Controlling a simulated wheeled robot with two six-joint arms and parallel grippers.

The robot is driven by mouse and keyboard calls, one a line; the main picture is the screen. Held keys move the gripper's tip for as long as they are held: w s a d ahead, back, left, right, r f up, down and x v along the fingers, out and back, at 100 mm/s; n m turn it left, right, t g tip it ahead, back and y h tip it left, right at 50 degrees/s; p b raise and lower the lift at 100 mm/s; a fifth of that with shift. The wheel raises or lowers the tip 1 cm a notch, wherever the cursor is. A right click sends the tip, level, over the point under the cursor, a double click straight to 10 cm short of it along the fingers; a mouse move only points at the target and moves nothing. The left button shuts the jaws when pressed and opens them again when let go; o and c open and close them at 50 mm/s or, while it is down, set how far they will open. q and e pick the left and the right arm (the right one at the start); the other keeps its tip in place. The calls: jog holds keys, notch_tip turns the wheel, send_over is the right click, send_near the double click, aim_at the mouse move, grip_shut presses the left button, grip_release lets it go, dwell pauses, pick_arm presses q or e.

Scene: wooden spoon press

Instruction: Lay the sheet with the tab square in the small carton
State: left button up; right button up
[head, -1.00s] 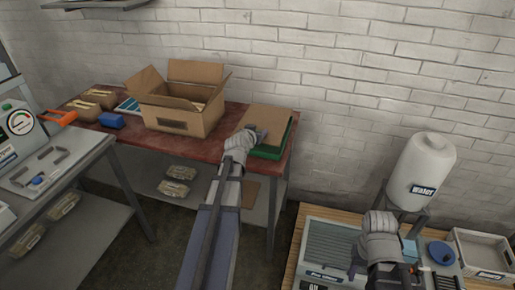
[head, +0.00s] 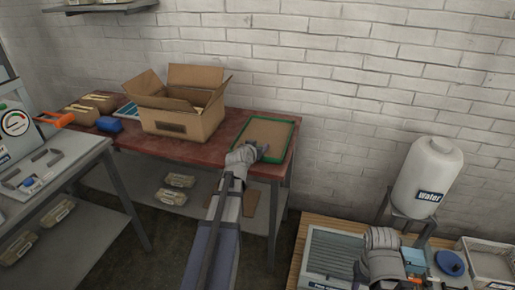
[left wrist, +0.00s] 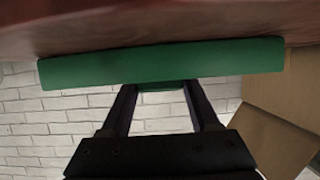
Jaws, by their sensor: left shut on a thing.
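The brown sheet (head: 268,133) lies flat inside a shallow green-rimmed tray (head: 292,145) at the right end of the red table. The small carton (head: 180,123) stands open to its left, flaps spread. My left gripper (head: 262,151) is at the tray's near edge. In the left wrist view, my left gripper (left wrist: 163,88) is shut on a small green piece, seemingly the sheet's tab, against the long green side (left wrist: 215,58). The sheet's face is hidden there. The carton's brown side (left wrist: 270,130) shows at right. My right gripper (head: 362,270) is low at right, its fingers mostly hidden.
A blue block (head: 109,124) and a flat blue panel (head: 130,110) lie left of the carton, beside brown packs (head: 88,112). A white water tank (head: 425,175) stands over the wooden bench at right. Red table top is bare between carton and tray.

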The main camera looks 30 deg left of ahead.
pick_arm(q)
jog(key=shift+f, duration=0.2)
jog(key=o, duration=1.4)
